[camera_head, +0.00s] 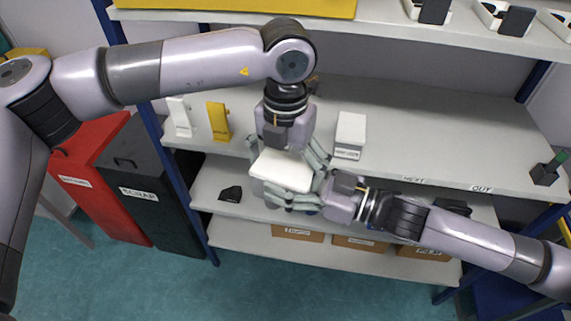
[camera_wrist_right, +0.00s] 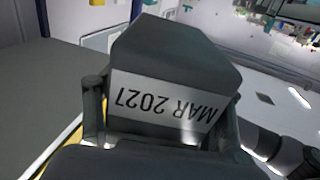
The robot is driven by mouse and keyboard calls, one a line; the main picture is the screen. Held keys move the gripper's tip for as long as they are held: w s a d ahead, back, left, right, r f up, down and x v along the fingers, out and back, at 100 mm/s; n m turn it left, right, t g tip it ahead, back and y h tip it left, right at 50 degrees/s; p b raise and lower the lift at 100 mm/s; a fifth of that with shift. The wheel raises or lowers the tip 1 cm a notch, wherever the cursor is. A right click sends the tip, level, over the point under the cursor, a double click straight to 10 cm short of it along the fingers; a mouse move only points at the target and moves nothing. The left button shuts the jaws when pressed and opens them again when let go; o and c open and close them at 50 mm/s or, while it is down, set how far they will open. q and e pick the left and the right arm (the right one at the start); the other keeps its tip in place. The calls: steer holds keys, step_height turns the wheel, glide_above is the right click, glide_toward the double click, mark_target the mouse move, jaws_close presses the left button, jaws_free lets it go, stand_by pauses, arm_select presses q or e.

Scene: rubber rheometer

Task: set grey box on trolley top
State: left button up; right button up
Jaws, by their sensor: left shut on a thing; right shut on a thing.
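The box (camera_head: 282,170), pale on top in the head view, is held in front of the shelf rack. In the right wrist view it is a grey block (camera_wrist_right: 175,60) with a "MAR 2027" label, upside down in that picture. My left gripper (camera_head: 286,152) comes down from above, its fingers at the box's far side. My right gripper (camera_head: 297,190) reaches in from the right, its fingers around the box's near and lower part. Both appear shut on this box. Fingers hide parts of its sides. I cannot clearly make out the trolley top.
A white block (camera_head: 350,130) and a yellow holder (camera_head: 218,121) stand on the grey upper shelf (camera_head: 420,130). A small black item (camera_head: 230,193) lies on the shelf below. A black SCRAP bin (camera_head: 150,190) and a red bin (camera_head: 95,180) stand left. Teal floor (camera_head: 240,290) is clear in front.

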steer(key=o, duration=1.3)
steer(key=shift+r, duration=0.2)
steer(key=o, duration=0.4)
steer(key=shift+f, duration=0.15)
steer(key=shift+o, duration=0.2)
